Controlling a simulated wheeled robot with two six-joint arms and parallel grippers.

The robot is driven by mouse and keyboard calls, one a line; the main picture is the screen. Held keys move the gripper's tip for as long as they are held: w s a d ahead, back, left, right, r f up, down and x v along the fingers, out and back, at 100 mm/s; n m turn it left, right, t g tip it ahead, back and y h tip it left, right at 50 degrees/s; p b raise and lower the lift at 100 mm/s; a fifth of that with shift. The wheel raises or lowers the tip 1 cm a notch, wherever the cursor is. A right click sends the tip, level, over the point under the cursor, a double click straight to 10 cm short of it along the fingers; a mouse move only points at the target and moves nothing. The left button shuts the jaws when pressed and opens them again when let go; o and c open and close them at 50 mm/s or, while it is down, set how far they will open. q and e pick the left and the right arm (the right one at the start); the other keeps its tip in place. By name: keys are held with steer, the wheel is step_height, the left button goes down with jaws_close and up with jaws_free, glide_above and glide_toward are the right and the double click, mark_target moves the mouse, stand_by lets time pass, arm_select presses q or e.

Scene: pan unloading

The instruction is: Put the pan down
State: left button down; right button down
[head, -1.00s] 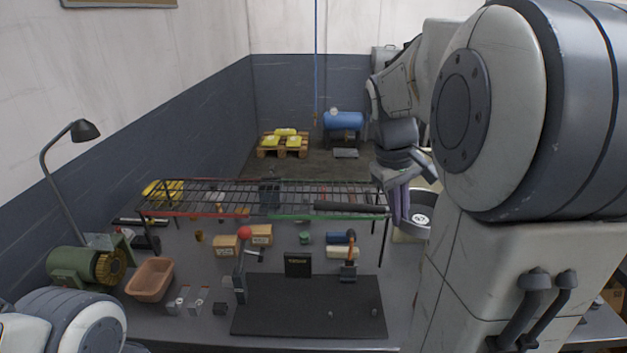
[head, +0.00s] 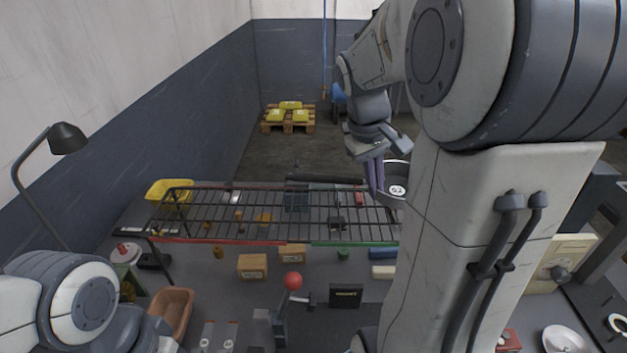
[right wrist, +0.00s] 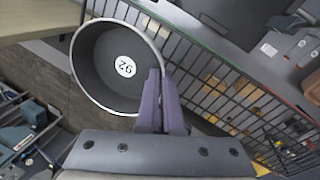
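A dark round pan (head: 397,171) with a white label reading 92 hangs by the rack's back right corner, partly hidden by my right arm. In the right wrist view the pan (right wrist: 95,70) is empty. Its dark handle (head: 325,179) runs left along the rack's back edge. My right gripper (head: 376,180) has its purple fingers closed at the handle, close to the pan's rim; in the right wrist view the fingers (right wrist: 161,102) sit close together there. The wire rack (head: 290,241) stands on the bench with red and green front edges. My left gripper is out of view.
Boxes (head: 252,266), a pink tub (head: 172,308) and a lever with a red ball (head: 293,281) are in front of or under the rack. A yellow tray (head: 168,187) is at its left back. A lamp (head: 66,138) rises at left. The rack top looks mostly clear.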

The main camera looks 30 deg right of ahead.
steer(key=w+a+f, duration=0.2)
steer(key=w, duration=0.1)
steer(key=w+a+f+p, duration=0.1)
steer(key=shift+w+a+f, duration=0.35)
steer(key=shift+w, duration=0.05)
steer(key=x, duration=0.1)
steer(key=p+x, duration=0.1)
steer(key=x, duration=0.1)
steer(key=shift+a+f, duration=0.2)
steer(key=shift+a, duration=0.15)
steer(key=shift+f, duration=0.3)
steer(key=shift+f, duration=0.2)
steer(key=c, duration=1.1)
jaws_free()
